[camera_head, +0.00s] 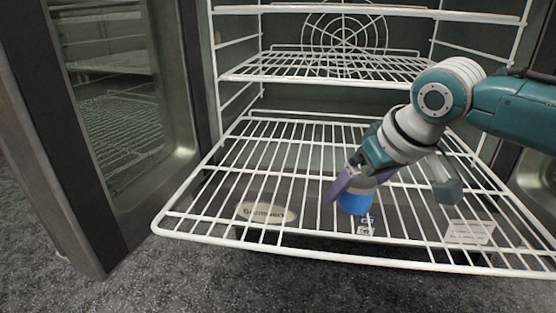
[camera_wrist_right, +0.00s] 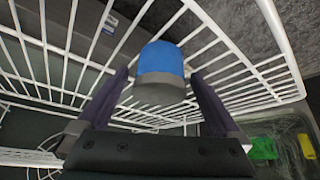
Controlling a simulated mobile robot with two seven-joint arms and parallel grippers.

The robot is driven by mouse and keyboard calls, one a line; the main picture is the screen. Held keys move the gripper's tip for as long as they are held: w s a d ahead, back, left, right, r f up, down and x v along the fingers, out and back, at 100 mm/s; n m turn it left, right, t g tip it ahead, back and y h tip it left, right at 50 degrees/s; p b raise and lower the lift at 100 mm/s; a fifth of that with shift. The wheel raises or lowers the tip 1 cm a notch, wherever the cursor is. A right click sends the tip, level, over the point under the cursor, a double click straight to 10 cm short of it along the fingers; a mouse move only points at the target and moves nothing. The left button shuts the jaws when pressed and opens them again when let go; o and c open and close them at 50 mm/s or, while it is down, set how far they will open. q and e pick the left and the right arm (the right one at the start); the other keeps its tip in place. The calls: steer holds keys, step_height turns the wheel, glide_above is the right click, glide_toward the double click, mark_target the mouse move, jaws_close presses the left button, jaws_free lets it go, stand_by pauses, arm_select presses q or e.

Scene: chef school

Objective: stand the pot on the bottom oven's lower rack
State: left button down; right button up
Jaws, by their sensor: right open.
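The pot (camera_head: 354,203) appears as a small blue cylinder at the pulled-out lower rack (camera_head: 250,243) in the head view. In the right wrist view the pot (camera_wrist_right: 162,62) is blue with a grey end, and the white bars of the rack (camera_wrist_right: 285,50) run behind it. It seems to stand on the rack bars, though its contact with them is partly hidden. My right gripper (camera_head: 352,185) is open, with its fingers on either side of the pot. In the wrist view the gripper (camera_wrist_right: 160,76) shows gaps beside the pot. My left gripper is not in view.
An upper rack (camera_head: 300,67) sits inside the oven, above and behind the lower one. The open glass door (camera_head: 115,100) stands at the left. The left part of the lower rack is bare.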

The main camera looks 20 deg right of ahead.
steer(key=shift+r, duration=0.1)
steer(key=shift+s+r, duration=0.1)
steer(key=shift+r, duration=0.25)
steer(key=p+v, duration=0.9)
steer(key=v, duration=0.2)
steer(key=s+a+f+n+g+y, duration=0.15)
steer(key=s+a+f, duration=0.25)
steer(key=s+a, duration=0.5)
steer(key=s+a+h, duration=0.1)
steer(key=s, duration=1.1)
steer(key=shift+s+r+g, duration=0.15)
steer(key=shift+r+g, duration=0.3)
steer(key=shift+r, duration=0.05)
steer(key=shift+a+h, duration=0.1)
steer(key=shift+h, duration=0.15)
